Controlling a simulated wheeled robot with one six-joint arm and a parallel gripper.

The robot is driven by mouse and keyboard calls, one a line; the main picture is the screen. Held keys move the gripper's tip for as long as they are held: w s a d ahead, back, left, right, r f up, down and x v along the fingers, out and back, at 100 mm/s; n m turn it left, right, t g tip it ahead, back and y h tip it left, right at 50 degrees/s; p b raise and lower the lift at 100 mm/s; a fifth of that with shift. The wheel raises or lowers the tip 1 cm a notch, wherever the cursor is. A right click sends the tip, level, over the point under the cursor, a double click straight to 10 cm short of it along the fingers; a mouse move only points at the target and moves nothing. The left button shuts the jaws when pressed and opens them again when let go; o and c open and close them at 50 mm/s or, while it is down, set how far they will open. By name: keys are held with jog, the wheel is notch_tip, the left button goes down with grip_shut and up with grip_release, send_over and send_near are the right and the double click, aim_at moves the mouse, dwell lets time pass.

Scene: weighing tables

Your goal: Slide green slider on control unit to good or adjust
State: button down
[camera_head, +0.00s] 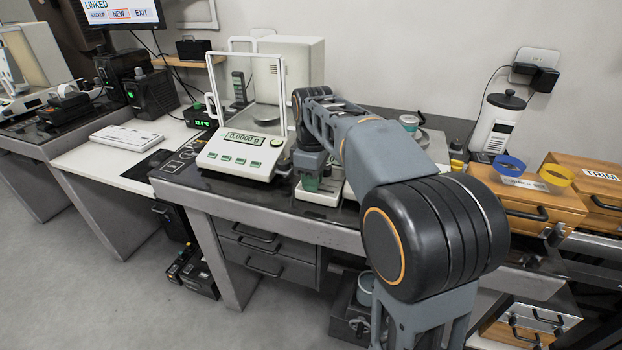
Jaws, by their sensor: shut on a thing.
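A small white unit (318,196), which looks like the control unit, sits near the front edge of the dark table, right of the balance. My gripper (311,181) is directly over it, pointing down, and is shut. Something greenish shows at its fingertips and seems to be the green slider. The slider's exact position and the good and adjust marks cannot be read, as my gripper and arm cover much of the unit.
A white balance (238,152) with a glass shield and a display reading 0.0000 g stands just left of my gripper. Wooden boxes (530,190) with blue and yellow dishes are at the right. A white keyboard (126,137) lies on the left table.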

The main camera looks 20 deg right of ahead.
aim_at(330, 192)
jog(key=s+d, duration=0.2)
jog(key=d, duration=0.1)
jog(key=shift+s+d, duration=0.25)
jog(key=c, duration=1)
grip_release()
notch_tip(330, 192, up, 14)
jog(key=p, duration=0.5)
jog(key=shift+f, duration=0.1)
